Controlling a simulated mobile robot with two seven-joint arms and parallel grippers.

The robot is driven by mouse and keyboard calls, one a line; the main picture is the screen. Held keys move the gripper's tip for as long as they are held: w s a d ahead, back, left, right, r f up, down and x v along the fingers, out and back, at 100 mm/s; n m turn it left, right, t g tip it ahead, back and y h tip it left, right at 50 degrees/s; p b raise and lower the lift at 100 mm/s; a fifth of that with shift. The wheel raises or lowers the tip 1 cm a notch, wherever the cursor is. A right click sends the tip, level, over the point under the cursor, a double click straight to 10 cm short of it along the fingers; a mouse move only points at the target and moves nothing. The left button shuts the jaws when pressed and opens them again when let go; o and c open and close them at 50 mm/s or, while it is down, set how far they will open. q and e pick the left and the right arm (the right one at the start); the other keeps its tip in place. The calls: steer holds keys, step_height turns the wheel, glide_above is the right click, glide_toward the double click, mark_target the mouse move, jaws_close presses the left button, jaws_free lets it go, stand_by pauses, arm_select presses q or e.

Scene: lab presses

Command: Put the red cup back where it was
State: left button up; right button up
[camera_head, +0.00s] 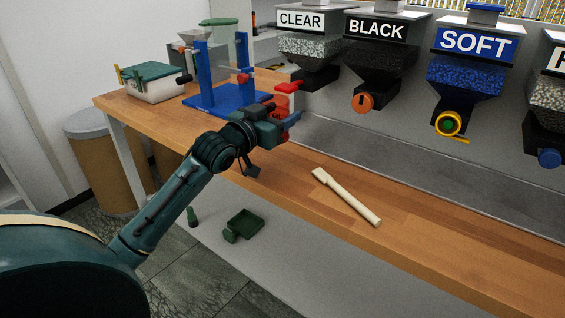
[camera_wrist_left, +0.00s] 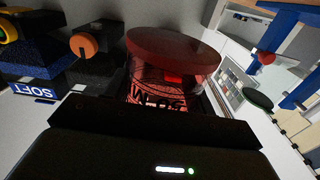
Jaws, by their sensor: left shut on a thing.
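The red cup (camera_head: 288,88) is in the grasp of my left gripper (camera_head: 284,117), above the wooden bench towards its back edge. The wrist and fingers hide its lower part in the head view. In the left wrist view the red cup (camera_wrist_left: 175,48) shows a dark red round end and a see-through reddish body with dark lettering, close in front of the gripper. My left gripper is shut on it. My right gripper is not in view.
A blue press frame (camera_head: 203,75) and a white box with a green lid (camera_head: 153,87) stand left on the bench. A pale stick-like tool (camera_head: 347,197) lies at its front. Hoppers marked CLEAR (camera_head: 307,46), BLACK (camera_head: 377,57) and SOFT (camera_head: 467,79) hang behind. The bench's right side is clear.

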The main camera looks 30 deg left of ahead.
arm_select(q)
step_height(320, 180, down, 3)
steer(key=shift+s+r, duration=0.1)
steer(key=shift+s, duration=0.05)
step_height(320, 180, down, 5)
steer(key=shift+r+b, duration=0.1)
steer(key=shift+b, duration=0.45)
steer(key=shift+f, duration=0.25)
steer(key=o, duration=1.5)
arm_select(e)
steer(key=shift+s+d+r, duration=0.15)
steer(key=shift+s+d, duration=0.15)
arm_select(q)
steer(key=shift+s+a+f+p, duration=0.15)
steer(key=shift+s+a, duration=0.1)
steer(key=shift+s, duration=2.75)
steer(key=shift+s+a+r+p, duration=0.1)
steer(key=shift+s+a+p, duration=0.1)
steer(key=shift+s, duration=2.75)
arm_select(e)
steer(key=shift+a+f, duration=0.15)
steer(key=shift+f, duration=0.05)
